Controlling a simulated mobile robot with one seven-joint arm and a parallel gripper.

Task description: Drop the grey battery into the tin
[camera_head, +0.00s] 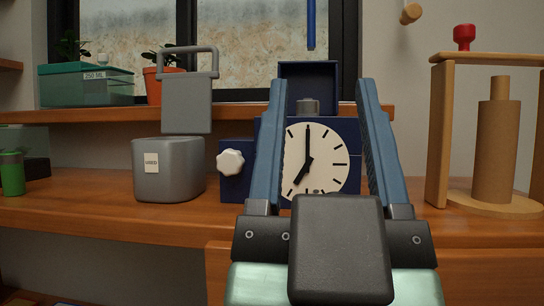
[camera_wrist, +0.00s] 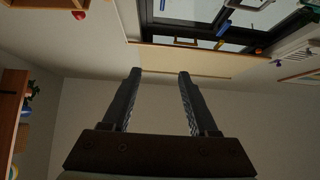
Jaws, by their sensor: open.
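The tin (camera_head: 182,182) is a grey container with a white label, on the wooden counter left of the blue clock. A grey lid-like panel (camera_head: 187,105) with a handle stands raised above its back. A short grey cylinder (camera_head: 308,106), apparently the battery, sits upright on top of the clock in front of an open dark blue flap; its lower part is hidden. My gripper (camera_head: 321,84) is open and empty, its blue fingers pointing up in front of the clock. In the wrist view my gripper (camera_wrist: 160,74) has nothing between its fingers.
The blue clock (camera_head: 335,168) has a white side knob (camera_head: 230,162). A wooden frame (camera_head: 440,135) with a cylinder stands at right. A green cylinder (camera_head: 12,173) stands at far left. The shelf behind holds a teal box (camera_head: 85,87) and a potted plant (camera_head: 157,88).

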